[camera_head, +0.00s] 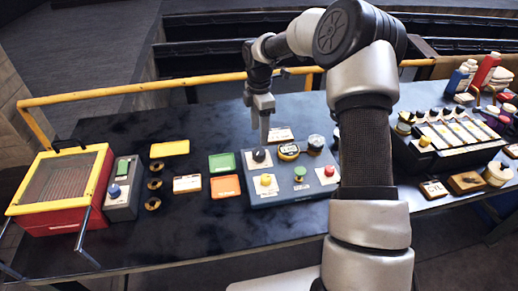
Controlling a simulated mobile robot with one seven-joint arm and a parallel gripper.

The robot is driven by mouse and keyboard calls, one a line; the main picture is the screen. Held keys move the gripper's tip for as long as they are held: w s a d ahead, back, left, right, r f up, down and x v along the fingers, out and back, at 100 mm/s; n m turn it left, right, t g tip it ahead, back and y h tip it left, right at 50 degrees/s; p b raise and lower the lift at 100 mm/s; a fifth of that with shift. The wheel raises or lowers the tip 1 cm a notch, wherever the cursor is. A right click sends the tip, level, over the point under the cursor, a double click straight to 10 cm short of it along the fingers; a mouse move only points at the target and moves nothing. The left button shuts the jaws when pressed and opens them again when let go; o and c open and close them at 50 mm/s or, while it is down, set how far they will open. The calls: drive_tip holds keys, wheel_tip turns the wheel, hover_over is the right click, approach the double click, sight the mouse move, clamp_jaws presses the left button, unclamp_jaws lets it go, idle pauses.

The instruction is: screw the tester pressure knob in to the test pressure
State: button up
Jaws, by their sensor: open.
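The tester appears to be the blue-grey panel box (283,190) on the dark bench, right of centre. I cannot tell for certain which one is the pressure knob, and the gauge reading is too small to make out. My gripper (264,141) points down at the back edge of the box, close to the black knob. It is open; whether its fingers touch the knob cannot be told.
The panel's front has yellow (266,180), green (299,173) and red (329,171) buttons. Left are coloured plates and a red box with yellow rim (62,190). Right, past my arm, stands a dark switch console (440,150) and bottles. A yellow rail (150,87) runs behind.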

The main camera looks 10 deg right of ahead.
sight(259, 151)
wheel_tip(259, 151, down, 9)
idle(0.3)
drive_tip(key=c, duration=1.1)
drive_tip(key=shift+o, duration=0.2)
